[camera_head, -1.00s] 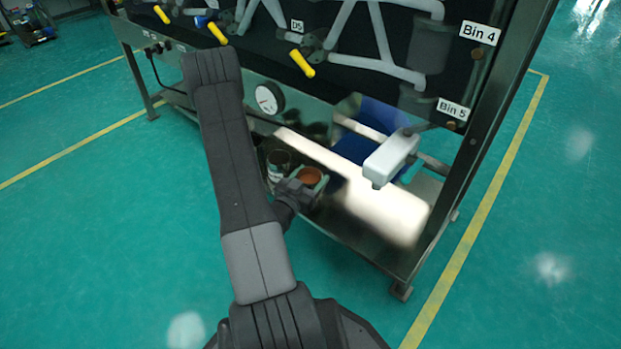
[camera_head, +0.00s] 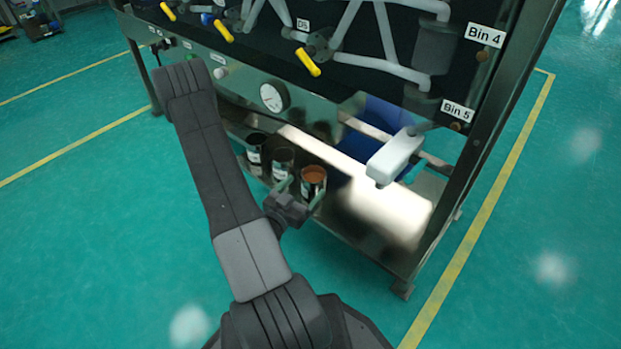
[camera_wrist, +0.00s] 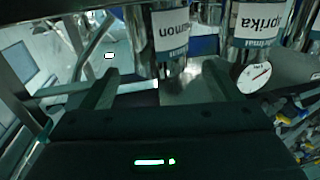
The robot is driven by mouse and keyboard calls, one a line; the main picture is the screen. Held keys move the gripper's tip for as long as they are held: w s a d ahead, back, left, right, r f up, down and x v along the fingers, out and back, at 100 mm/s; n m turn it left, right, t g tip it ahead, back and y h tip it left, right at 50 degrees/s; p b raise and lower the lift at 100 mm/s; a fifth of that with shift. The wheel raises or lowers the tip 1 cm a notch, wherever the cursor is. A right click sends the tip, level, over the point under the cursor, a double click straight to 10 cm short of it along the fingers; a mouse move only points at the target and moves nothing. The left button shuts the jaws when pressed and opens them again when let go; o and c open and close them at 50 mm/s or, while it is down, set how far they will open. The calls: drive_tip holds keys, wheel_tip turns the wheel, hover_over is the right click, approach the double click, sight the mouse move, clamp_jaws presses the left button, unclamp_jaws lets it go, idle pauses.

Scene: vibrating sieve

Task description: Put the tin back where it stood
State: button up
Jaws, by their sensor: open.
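A tin with reddish-brown contents (camera_head: 313,180) stands upright on the metal shelf below the machine, rightmost in a row of tins. In the wrist view, which is upside down, its label (camera_wrist: 170,25) ends in "namon". My gripper (camera_head: 301,191) is open in front of this tin, its fingers (camera_wrist: 163,82) spread to either side of the tin's near side. I cannot tell whether a finger touches it. The middle tin (camera_head: 283,163) stands close to its left; its label (camera_wrist: 258,22) reads "prika" in part.
A third tin (camera_head: 256,152) stands further left. A white box on a bar (camera_head: 394,158) overhangs the shelf at the right. The bright shelf (camera_head: 385,210) right of the tins is clear. A dial gauge (camera_head: 273,97) and yellow-handled valves (camera_head: 307,62) are above.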

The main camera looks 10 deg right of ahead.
sight(320, 170)
drive_tip(key=shift+p+v, duration=0.3)
drive_tip(key=shift+v, duration=2.4)
drive_tip(key=shift+w, duration=0.1)
drive_tip(key=b+x, duration=0.2)
drive_tip(key=x, duration=1)
drive_tip(key=shift+d, duration=0.1)
